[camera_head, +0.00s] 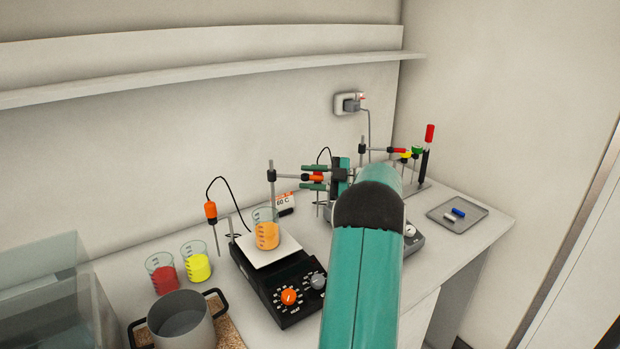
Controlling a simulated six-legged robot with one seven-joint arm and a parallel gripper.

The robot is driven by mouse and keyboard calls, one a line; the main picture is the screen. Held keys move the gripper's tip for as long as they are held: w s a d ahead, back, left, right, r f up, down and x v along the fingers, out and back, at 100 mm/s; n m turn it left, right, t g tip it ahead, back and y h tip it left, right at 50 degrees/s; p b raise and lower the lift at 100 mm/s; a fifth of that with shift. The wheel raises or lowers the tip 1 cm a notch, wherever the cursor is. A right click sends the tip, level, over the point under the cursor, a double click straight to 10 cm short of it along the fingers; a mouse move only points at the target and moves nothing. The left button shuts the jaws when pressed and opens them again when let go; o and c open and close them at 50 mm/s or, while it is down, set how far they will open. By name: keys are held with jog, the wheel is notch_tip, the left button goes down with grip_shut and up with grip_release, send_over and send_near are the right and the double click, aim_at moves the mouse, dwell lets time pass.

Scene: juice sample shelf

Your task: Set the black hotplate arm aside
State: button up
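A black hotplate (278,283) with a white top stands in the middle of the bench. A grey upright rod (272,205) rises behind it. A beaker of orange liquid (266,231) stands on the white top. My gripper (313,178) has teal fingers, one above and one below the orange-red end. Narrow gaps seem to show between fingers and end, so it looks open around it. My teal arm hides part of the second hotplate behind.
Beakers of red (163,276) and yellow (197,264) liquid and a grey pot (181,320) stand at left. An orange-handled probe (211,211) hangs on a cable. A second stand arm (380,150) and a grey tray (457,214) are at right. Bare bench surrounds the tray.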

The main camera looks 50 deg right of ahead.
jog(key=v, duration=1.3)
jog(key=shift+s+d, duration=0.15)
jog(key=shift+s, duration=0.1)
